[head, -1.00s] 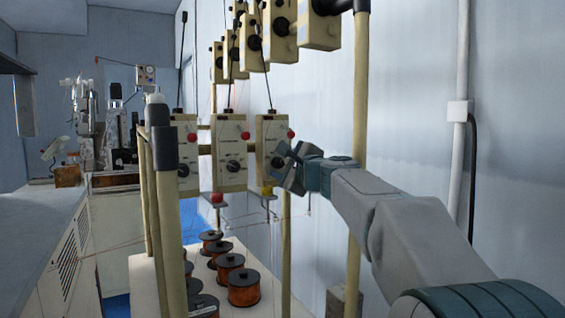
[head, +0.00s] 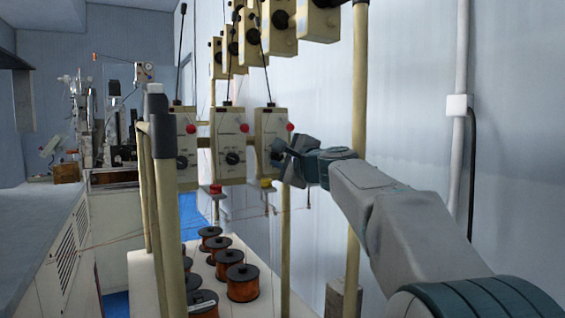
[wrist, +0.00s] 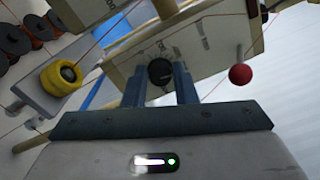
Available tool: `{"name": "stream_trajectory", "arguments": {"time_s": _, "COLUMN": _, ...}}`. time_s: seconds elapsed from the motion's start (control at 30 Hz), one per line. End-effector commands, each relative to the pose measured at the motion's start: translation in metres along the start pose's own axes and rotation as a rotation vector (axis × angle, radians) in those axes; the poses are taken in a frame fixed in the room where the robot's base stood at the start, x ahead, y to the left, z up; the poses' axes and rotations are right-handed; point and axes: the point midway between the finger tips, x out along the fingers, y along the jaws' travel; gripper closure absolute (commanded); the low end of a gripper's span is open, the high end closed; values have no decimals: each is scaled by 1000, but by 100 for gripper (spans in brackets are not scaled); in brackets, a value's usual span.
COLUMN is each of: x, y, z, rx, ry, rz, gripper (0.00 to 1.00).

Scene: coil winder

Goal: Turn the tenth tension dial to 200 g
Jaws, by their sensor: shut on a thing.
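The dial (wrist: 160,72) is a round black knob with a scale around it, on the front of a cream tension unit (wrist: 200,50). In the head view, this unit (head: 264,128) is the rightmost of the lower row, and my gripper (head: 277,148) is at its dial. In the wrist view, the two fingers of my gripper (wrist: 170,80) reach the knob, one on each side, and are shut on it. The scale numbers are too small to read, and I cannot tell which value the knob points to.
A red ball knob (wrist: 240,75) sits beside the unit, and a yellow ring guide (wrist: 61,77) is below it. More tension units (head: 229,140) stand to the left and above. Copper spools (head: 242,280) stand below. A cream post (head: 356,170) rises close behind my arm.

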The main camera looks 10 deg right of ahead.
Motion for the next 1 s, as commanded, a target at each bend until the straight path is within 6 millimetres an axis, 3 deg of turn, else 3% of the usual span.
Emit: {"name": "stream_trajectory", "arguments": {"time_s": 1.0, "x": 0, "y": 7, "z": -3, "rx": -933, "ry": 0, "rz": -1, "gripper": 97}}
